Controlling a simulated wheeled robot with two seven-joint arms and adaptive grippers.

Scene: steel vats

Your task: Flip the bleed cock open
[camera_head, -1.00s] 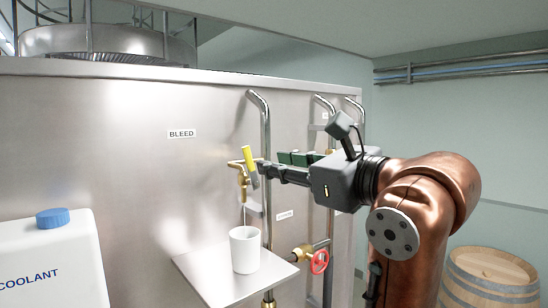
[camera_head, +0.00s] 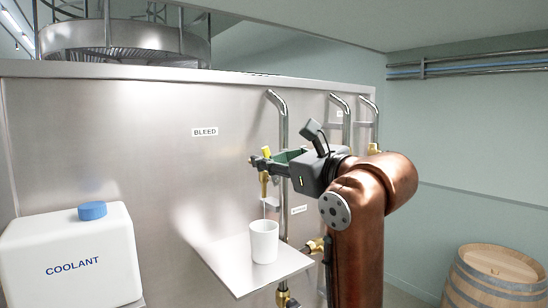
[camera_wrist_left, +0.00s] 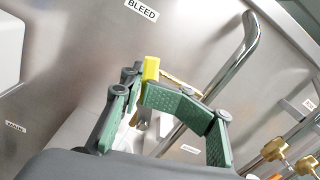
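The bleed cock is a brass tap (camera_head: 264,188) on the steel wall, below the BLEED label (camera_head: 205,132). Its yellow lever (camera_head: 266,151) shows just above my left gripper's fingertips (camera_head: 262,162), which hide part of the cock. In the left wrist view the yellow lever (camera_wrist_left: 151,69) stands at the tips of the green fingers (camera_wrist_left: 141,86), close to both; whether they clamp it I cannot tell. A thin pale line runs from the spout toward a white cup (camera_head: 264,243) below. My right gripper is not in view.
The cup stands on a steel shelf (camera_head: 232,268). A vertical steel pipe (camera_head: 283,125) rises close beside the cock, with more pipes to its right. A white coolant jug (camera_head: 72,262) stands at left, a wooden barrel (camera_head: 495,278) at lower right.

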